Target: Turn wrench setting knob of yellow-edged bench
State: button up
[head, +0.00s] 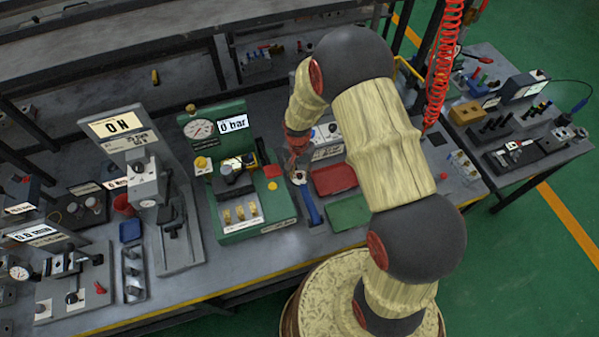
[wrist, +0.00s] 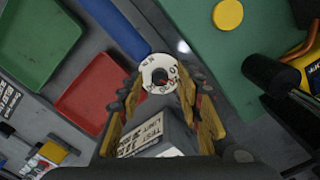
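The yellow-edged bench (head: 215,286) runs across the head view. A blue-handled wrench (head: 310,206) lies on it, with a white round setting knob (head: 299,177) at its far end. In the wrist view the knob (wrist: 158,72) shows a numbered white face and a dark centre with a red mark. My gripper (head: 297,163) points down over the knob. In the wrist view its yellow-padded fingers (wrist: 160,84) stand apart on either side of the knob's near edge. I cannot tell whether they touch it. A grey labelled block (wrist: 160,135) shows between the fingers.
A green pressure bench (head: 235,175) with yellow and red buttons stands close left of the knob. A red tray (head: 334,179) and a green tray (head: 348,213) lie close right. A force stand (head: 150,185) is further left. A second table (head: 520,160) stands at the right.

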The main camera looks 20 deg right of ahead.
aim_at(299, 175)
notch_tip(299, 175, up, 12)
dwell(0.6)
jog(key=shift+w+a, duration=0.1)
dwell(0.4)
jog(key=s+r+n+t+b, duration=0.5)
jog(key=s+r+n+b, duration=0.2)
jog(key=s+r, duration=1.3)
jog(key=shift+s+n+t+b, duration=0.3)
jog(key=shift+s+t+b, duration=0.1)
jog(key=shift+s+b, duration=0.7)
